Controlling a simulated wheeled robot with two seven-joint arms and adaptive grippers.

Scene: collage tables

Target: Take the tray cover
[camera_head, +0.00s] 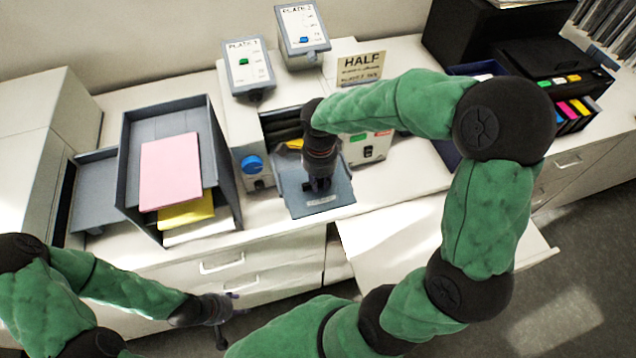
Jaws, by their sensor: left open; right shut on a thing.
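A blue-grey tray cover (333,197) with a small pale label at its front edge lies at the front of a white machine on the counter. My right gripper (320,185) reaches down onto the middle of it and is shut on it; the fingers hide the exact grip point. My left gripper (222,318) is low in front of the counter drawers, apart from the cover. It is open and empty.
A grey tray (127,180) with pink and yellow sheets stands left of the machine. Two control boxes (247,67) and a sign reading HALF (361,68) stand behind. A black printer (548,75) is at the right. A pale panel (440,245) juts out in front.

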